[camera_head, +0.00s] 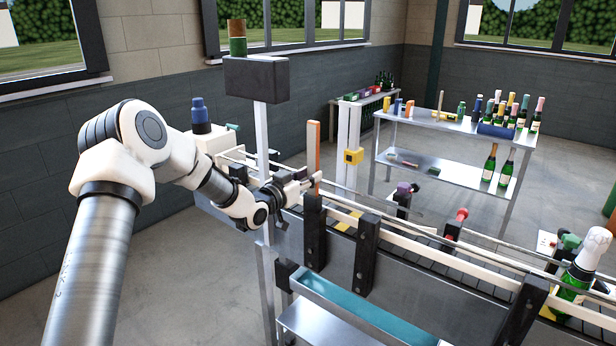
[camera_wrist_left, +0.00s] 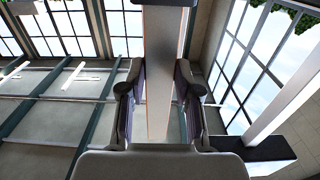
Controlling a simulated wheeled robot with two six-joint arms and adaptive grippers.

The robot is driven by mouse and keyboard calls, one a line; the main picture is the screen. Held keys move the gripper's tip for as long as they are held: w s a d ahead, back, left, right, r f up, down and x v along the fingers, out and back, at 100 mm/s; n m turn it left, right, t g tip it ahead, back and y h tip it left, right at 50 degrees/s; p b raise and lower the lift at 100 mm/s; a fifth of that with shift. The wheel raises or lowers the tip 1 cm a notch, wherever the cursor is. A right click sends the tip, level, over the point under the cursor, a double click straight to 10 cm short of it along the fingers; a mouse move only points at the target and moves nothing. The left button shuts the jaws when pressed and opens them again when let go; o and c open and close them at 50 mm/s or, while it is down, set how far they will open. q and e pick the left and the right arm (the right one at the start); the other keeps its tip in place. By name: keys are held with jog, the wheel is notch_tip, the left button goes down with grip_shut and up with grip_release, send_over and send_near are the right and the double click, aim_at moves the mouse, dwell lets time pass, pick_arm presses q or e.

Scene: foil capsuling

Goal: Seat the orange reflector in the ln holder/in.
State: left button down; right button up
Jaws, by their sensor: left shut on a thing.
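The orange reflector (camera_head: 313,147) is a tall, thin upright strip. It stands up from my left gripper (camera_head: 308,182), which is shut on its lower part above the near side of the conveyor. In the left wrist view the reflector (camera_wrist_left: 162,70) runs up between the two fingers (camera_wrist_left: 158,105), looking greyish with a faint orange edge. I cannot tell for sure which part is the ln holder; a yellow block (camera_head: 354,156) sits on pale posts just right of the reflector. My right gripper is not in view.
The conveyor (camera_head: 430,262) with rails and black brackets (camera_head: 314,232) runs to the lower right. A black box (camera_head: 256,79) on a post stands left of the reflector. A foil-topped bottle (camera_head: 578,275) stands at right. A steel table (camera_head: 455,127) with bottles stands behind.

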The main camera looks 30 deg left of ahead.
pick_arm(q)
jog(key=c, duration=0.7)
grip_release()
jog(key=s, duration=0.8)
jog(key=s+a, duration=0.1)
jog(key=s, duration=0.3)
